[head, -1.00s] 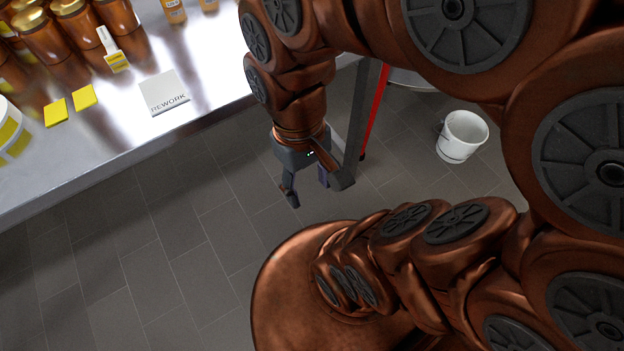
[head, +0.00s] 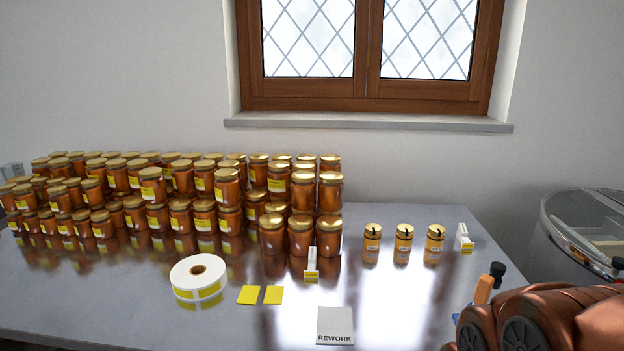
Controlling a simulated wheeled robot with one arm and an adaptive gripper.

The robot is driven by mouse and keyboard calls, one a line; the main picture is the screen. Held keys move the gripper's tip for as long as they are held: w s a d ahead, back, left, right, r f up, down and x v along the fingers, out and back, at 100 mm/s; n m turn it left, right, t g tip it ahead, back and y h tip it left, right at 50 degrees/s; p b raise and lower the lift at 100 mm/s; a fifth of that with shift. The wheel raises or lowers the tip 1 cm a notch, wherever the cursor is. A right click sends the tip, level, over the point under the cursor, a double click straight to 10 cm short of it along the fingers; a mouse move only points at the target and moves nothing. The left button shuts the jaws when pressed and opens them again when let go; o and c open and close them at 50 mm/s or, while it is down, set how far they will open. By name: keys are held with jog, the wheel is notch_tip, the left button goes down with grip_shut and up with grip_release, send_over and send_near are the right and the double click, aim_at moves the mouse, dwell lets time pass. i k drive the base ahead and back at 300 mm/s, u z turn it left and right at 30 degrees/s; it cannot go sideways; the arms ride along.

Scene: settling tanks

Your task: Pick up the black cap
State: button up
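A small black rounded piece (head: 497,269) sits at the top of a tilted orange piece (head: 484,290), near the right end of the table. It may be the black cap, but I cannot tell for sure. A second dark piece (head: 618,263) shows at the right picture edge, by the tank, cut off by the frame. My copper arm fills the lower right corner and hides what lies behind it.
The metal table (head: 400,310) holds stacked amber jars (head: 190,195), a label roll (head: 198,275), yellow labels (head: 273,295), a REWORK card (head: 335,325), three small jars (head: 403,243) and white stands (head: 464,237). A round metal tank (head: 590,230) stands at right. The table's front right is fairly clear.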

aim_at(497, 269)
jog(key=z, duration=0.95)
